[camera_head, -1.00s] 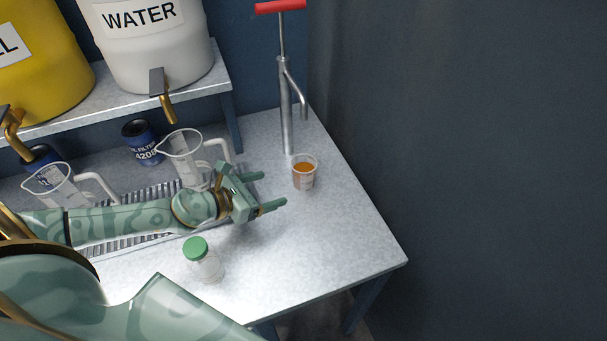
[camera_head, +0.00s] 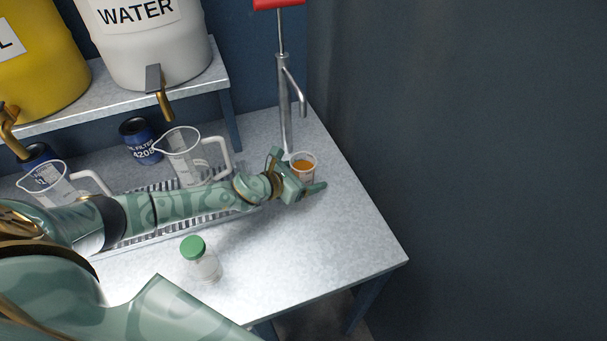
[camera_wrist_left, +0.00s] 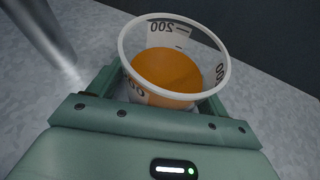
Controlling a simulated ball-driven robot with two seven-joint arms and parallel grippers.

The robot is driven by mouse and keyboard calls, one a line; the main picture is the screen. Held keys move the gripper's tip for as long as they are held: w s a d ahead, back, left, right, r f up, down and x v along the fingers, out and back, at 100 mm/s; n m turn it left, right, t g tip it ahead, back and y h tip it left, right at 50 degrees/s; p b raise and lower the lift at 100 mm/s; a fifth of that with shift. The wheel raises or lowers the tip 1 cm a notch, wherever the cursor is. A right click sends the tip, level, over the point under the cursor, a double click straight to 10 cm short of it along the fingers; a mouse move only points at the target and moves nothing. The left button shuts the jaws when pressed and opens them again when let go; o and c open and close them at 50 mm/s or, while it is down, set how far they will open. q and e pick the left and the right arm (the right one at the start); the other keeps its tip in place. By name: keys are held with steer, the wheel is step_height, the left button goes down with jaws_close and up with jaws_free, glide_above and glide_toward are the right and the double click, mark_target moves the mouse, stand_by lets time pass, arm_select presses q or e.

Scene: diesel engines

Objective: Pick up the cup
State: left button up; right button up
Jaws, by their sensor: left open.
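The cup (camera_head: 304,163) is a small clear cup with dark markings and orange liquid, upright near the right side of the metal table. It also shows in the left wrist view (camera_wrist_left: 171,69), where its rim faces me. My left gripper (camera_head: 303,184) is at the cup, its fingers open on either side of it. In the left wrist view the cup stands in the gap between the fingers, and its lower part is hidden behind the gripper body. I cannot tell whether the fingers touch it. My right gripper is not in view.
A metal hand pump (camera_head: 284,105) with a red handle stands right behind the cup. Clear jugs (camera_head: 186,160) stand on a grate to the left, under the white water barrel (camera_head: 155,45). A green-lidded jar (camera_head: 204,262) is in front. The table's front right is bare.

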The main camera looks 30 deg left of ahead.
arm_select(q)
steer(key=c, duration=1.2)
steer(key=shift+o, duration=0.2)
steer(key=shift+r, duration=0.1)
